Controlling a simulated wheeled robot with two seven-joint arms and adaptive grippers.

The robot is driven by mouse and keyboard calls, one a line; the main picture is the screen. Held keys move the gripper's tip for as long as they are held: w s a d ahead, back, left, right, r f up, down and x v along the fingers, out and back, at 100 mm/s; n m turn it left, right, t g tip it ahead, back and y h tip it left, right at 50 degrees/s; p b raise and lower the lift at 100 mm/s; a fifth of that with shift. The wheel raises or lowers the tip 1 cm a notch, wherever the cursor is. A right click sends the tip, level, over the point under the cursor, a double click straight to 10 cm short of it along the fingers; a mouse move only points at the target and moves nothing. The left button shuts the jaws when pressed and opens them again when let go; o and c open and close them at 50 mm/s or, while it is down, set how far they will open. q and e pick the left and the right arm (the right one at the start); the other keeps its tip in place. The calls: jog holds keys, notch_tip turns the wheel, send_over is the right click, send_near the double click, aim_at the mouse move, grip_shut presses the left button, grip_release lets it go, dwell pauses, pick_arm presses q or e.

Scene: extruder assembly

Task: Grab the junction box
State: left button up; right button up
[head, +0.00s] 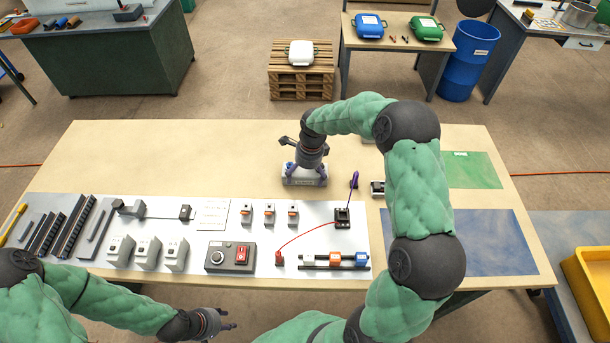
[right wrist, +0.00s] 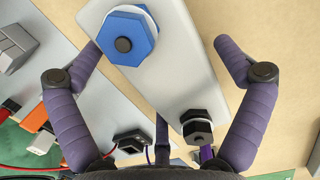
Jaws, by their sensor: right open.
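The junction box (head: 303,182) appears as a light grey box on the wooden table, under my right gripper (head: 306,175). In the right wrist view the box (right wrist: 182,62) runs diagonally, with a large blue hexagonal fitting (right wrist: 127,37) and a smaller black one (right wrist: 197,127). My right gripper (right wrist: 155,58) is open, with one purple finger on each side of the box. A gap shows between the fingers and the box. My left gripper (head: 230,325) is empty off the table's front edge; its finger opening is too small to judge.
A light panel (head: 150,262) with rails, modules and a control box (head: 230,257) lies left and in front of the box. The table behind the box is clear.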

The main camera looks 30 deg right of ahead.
jog(key=shift+r, duration=0.1)
jog(key=c, duration=1.2)
